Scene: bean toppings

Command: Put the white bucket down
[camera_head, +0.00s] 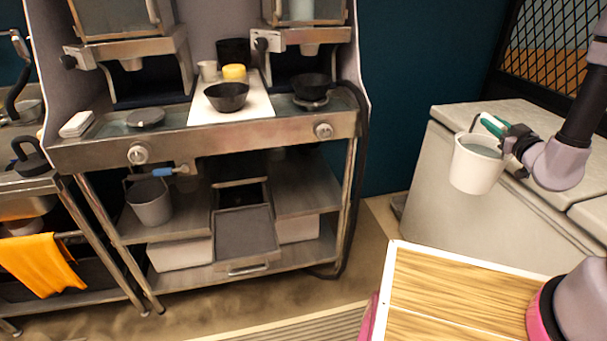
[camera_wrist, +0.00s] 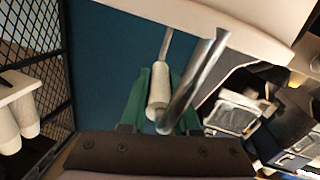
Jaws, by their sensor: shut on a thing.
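The white bucket (camera_head: 474,172) is upright at the right of the head view, in front of the pale chest's near face. Its inside looks grey. My gripper (camera_head: 492,124) is at the bucket's upper right, with green fingers shut on its handle. In the wrist view the green fingers of my gripper (camera_wrist: 158,98) close around the white handle grip (camera_wrist: 158,90), which has metal wire beside it. Part of the white bucket (camera_wrist: 225,12) shows along the top of that view. The bucket appears held in the air.
The pale chest (camera_head: 440,195) stands at the right, its top largely clear. A steel rack (camera_head: 100,155) stands at the left, with black bowls (camera_head: 227,96) on top and a grey bucket (camera_head: 150,202) on its lower shelf. A wooden surface (camera_head: 440,295) is in front. Some floor is clear.

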